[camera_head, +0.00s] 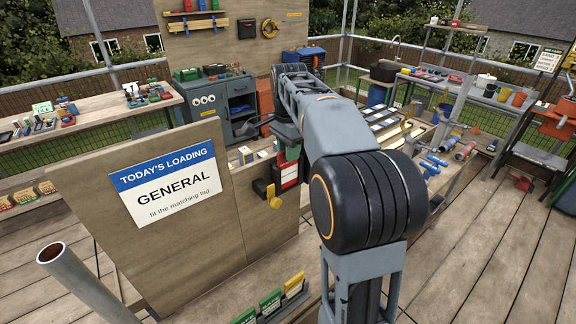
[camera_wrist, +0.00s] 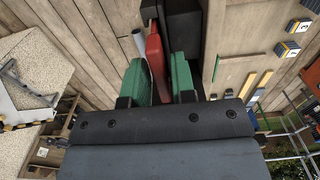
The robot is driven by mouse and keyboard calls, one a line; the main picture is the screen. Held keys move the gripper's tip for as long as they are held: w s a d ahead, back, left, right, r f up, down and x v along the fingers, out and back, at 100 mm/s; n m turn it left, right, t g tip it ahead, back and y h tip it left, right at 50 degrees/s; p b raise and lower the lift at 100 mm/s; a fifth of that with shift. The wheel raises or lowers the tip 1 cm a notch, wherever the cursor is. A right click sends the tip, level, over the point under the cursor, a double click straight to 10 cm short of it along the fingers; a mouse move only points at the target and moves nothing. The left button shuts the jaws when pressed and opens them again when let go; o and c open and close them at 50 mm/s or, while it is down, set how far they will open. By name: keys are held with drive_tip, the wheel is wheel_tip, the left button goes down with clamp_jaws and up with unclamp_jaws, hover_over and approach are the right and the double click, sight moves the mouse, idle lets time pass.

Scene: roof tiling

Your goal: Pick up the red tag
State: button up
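The red tag (camera_head: 289,172), with white label areas, stands upright beside the right edge of the sign board, close to a black block (camera_head: 262,188) with a yellow knob (camera_head: 274,201). My gripper (camera_head: 290,152), with green fingers, is at its upper end. In the wrist view the red tag (camera_wrist: 156,58) lies between the two green fingers of my gripper (camera_wrist: 160,85) and fills the narrow gap. A black block (camera_wrist: 184,35) is right beside it there. The tag's lower part is partly hidden in the wrist view.
The sign board (camera_head: 172,188) reads "TODAY'S LOADING GENERAL, fit the matching tag". A rack at the bottom holds green tags (camera_head: 270,303) and a yellow tag (camera_head: 294,284). A grey pipe (camera_head: 85,285) rises at lower left. Benches with tools stand left and right; plank floor is open at right.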

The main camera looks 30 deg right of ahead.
clamp_jaws()
drive_tip(key=shift+r, duration=0.1)
wheel_tip(320, 180, up, 18)
drive_tip(key=p, duration=0.4)
idle(0.4)
